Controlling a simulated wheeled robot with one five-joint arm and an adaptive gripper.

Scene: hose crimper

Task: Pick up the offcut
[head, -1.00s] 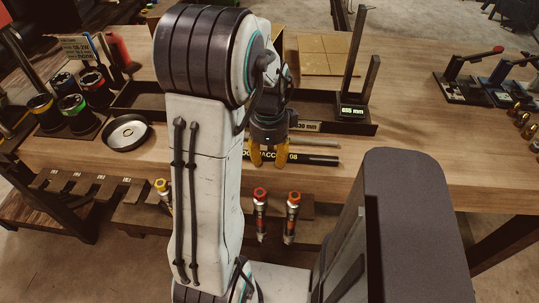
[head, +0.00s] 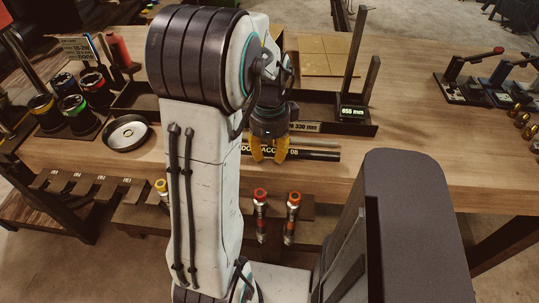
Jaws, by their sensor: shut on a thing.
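My gripper (head: 268,158) is at the front middle of the workbench, pointing down. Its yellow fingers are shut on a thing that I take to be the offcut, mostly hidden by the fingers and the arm. Dark, straight hose-like lengths (head: 318,154) show just right of the fingers, above the front edge. I cannot tell from this view which of them is in the fingers. A label strip with pale letters shows behind the fingers, partly covered.
Behind the gripper is a dark measuring tray with a lit display (head: 352,113) and upright posts. A round metal dish (head: 128,133) and coloured cups (head: 72,105) stand to the left. Lever tools (head: 465,82) are at the right. Red-capped tools (head: 291,218) hang below the front edge.

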